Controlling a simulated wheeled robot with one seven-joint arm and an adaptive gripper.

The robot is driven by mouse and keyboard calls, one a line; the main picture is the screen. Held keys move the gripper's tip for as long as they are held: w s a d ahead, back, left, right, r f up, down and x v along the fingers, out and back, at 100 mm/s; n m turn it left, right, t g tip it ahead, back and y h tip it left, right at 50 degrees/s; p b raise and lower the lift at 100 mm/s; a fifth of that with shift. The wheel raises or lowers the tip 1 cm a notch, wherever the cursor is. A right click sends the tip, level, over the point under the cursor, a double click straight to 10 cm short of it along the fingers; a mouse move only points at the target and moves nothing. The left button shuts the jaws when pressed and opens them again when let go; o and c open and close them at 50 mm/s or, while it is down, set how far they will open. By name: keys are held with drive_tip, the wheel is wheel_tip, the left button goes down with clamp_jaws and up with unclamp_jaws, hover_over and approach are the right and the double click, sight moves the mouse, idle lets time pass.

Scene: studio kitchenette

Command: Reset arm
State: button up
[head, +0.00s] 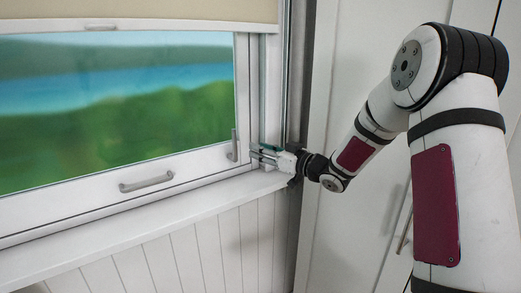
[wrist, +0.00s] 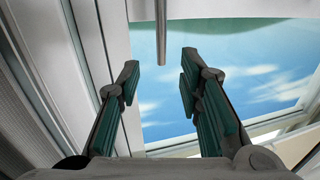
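My gripper (head: 262,155) is at the right end of the window, just above the sill, at the end of my outstretched arm. In the wrist view my gripper (wrist: 158,85) is open, with its two green-padded fingers apart and nothing between the pads. A vertical metal window handle (head: 234,146) is on the right side of the window frame, close to the left of my gripper in the head view. A metal bar, which looks like this handle (wrist: 161,32), shows beyond the fingertips. I see no contact between it and the fingers.
The window (head: 110,110) has a horizontal handle (head: 146,183) on its lower rail and a beige blind (head: 180,10) above. A white sill (head: 120,225) runs below it. Tall white cabinet doors (head: 340,225) stand at the right, close to my arm.

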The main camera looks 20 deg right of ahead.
drive_tip(key=s+d+r+m+g+h, duration=0.2)
drive_tip(key=s+r+h, duration=0.1)
drive_tip(key=s+h, duration=0.4)
drive_tip(key=s+d+r+m+g+h, duration=0.15)
drive_tip(key=s+r+h, duration=0.25)
drive_tip(key=s, duration=0.4)
drive_tip(key=s+a+f+m+g, duration=0.1)
drive_tip(key=s+a+f+g, duration=0.2)
drive_tip(key=s, duration=1.2)
drive_tip(key=s+a+f+m+g+y, duration=0.1)
drive_tip(key=s+a+g, duration=0.3)
drive_tip(key=s, duration=1.1)
drive_tip(key=shift+s+f, duration=0.15)
drive_tip(key=shift+f, duration=0.75)
drive_tip(key=shift+m+g, duration=0.25)
drive_tip(key=shift+c, duration=0.5)
